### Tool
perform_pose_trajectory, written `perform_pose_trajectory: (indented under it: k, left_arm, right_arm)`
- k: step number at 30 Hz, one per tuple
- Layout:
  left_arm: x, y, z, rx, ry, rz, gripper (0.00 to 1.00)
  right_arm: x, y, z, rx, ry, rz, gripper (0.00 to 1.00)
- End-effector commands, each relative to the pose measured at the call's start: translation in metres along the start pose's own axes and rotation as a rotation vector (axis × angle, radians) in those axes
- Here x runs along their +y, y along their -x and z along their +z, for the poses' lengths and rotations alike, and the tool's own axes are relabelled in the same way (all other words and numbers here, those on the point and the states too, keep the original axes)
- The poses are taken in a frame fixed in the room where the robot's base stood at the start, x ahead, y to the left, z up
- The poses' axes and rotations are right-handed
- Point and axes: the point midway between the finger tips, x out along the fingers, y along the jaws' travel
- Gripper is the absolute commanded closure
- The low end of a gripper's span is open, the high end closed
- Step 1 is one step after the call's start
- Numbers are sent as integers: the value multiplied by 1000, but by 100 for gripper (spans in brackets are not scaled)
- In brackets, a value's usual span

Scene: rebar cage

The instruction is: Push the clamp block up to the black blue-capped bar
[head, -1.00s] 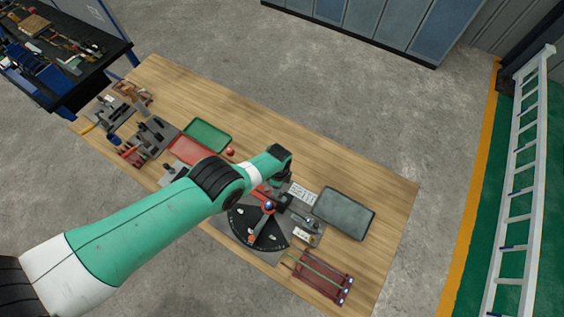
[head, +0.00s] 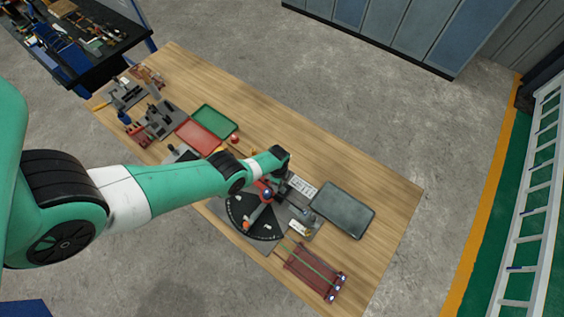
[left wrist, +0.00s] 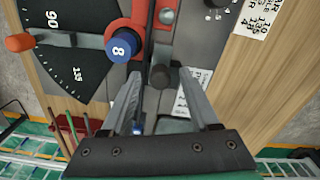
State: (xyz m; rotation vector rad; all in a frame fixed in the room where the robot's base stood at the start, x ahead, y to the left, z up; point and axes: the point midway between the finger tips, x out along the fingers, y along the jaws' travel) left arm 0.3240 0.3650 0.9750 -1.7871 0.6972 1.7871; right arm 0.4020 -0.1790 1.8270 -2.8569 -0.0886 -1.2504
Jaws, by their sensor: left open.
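My left gripper (left wrist: 160,80) is open, with its two fingers either side of a dark round knob (left wrist: 160,76) on the bending fixture; contact is unclear. The knob may belong to the clamp block, but I cannot tell. Just left of it a blue cap marked 8 (left wrist: 122,48) sits in a red ring over the black angle dial (left wrist: 75,75). A small blue tip (left wrist: 138,128) shows beside the left finger; it may be the bar's cap. In the head view my left gripper hides part of the fixture (head: 252,218). My right gripper is not in view.
A dark grey tray (head: 343,210) lies right of the fixture, and a red rack with bars (head: 315,272) lies near the front edge. A white printed card (head: 301,185) is behind the fixture. Green (head: 214,121) and red (head: 198,138) trays lie to the left.

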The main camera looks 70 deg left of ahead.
Motion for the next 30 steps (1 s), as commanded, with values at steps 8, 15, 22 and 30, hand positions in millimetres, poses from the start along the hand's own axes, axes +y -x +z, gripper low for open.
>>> perform_pose_trajectory:
  k: [8, 15, 22, 30]
  left_arm:
    - [0, 1, 0, 0, -1, 0, 51]
    - [0, 1, 0, 0, -1, 0, 94]
    - [0, 1, 0, 0, -1, 0, 100]
    - [0, 1, 0, 0, -1, 0, 100]
  right_arm:
    - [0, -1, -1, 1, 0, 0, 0]
    - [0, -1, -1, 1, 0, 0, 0]
    - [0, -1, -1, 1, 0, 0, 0]
    - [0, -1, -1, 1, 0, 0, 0]
